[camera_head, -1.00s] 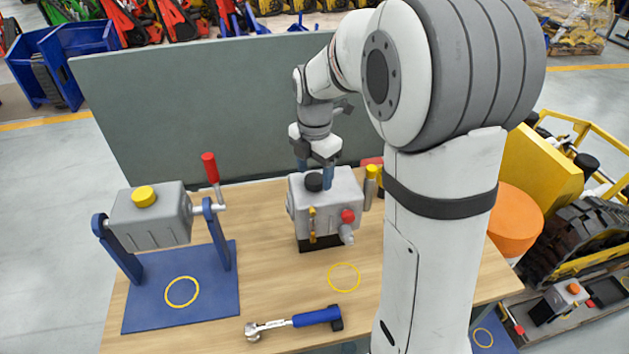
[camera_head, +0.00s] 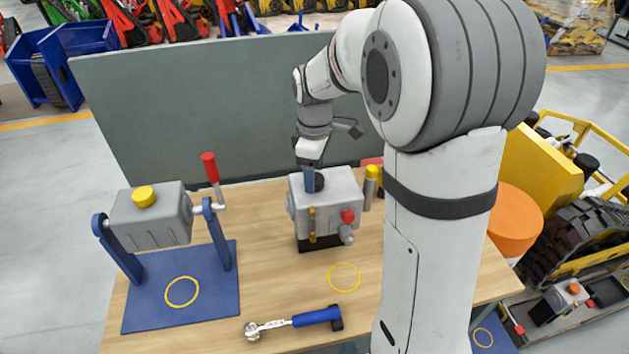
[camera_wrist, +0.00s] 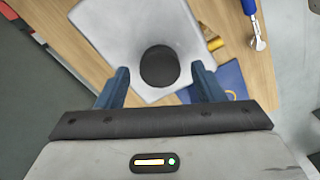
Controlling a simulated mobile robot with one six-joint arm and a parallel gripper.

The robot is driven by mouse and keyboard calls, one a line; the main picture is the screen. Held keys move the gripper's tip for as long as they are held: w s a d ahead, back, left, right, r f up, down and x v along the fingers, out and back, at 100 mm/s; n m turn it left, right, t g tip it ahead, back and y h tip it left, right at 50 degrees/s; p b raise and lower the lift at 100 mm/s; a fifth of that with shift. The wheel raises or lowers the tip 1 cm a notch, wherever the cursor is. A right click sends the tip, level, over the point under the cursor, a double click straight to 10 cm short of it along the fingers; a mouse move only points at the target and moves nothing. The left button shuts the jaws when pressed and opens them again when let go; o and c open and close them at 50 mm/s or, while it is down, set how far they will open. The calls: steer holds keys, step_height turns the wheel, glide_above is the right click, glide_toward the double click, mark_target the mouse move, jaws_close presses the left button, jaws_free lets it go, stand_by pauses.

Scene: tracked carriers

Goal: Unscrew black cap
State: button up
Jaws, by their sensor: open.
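The black cap (camera_head: 316,182) is a short round knob on top of a grey box-shaped housing (camera_head: 342,188) in the middle of the table. In the wrist view the cap (camera_wrist: 159,66) lies between and just beyond the two blue fingers of my gripper (camera_wrist: 160,82). The fingers are open, with clear space on both sides of the cap. In the head view my gripper (camera_head: 311,178) comes down from above at the cap, and one finger partly hides it. I cannot tell the exact height of the fingertips against the cap.
A second grey housing (camera_head: 152,218) with a yellow cap (camera_head: 144,196) and red-handled crank (camera_head: 211,168) stands on a blue stand at the left. A blue-handled ratchet (camera_head: 295,322) lies at the table's front. A grey-green panel (camera_head: 200,110) rises behind. The front middle of the table is mostly clear.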

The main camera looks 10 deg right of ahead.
steer(key=m, duration=1)
steer(key=shift+f, duration=0.3)
steer(key=shift+c, duration=0.3)
steer(key=c, duration=0.7)
steer(key=shift+r+n, duration=0.25)
steer(key=shift+n, duration=1.35)
steer(key=shift+c, duration=0.4)
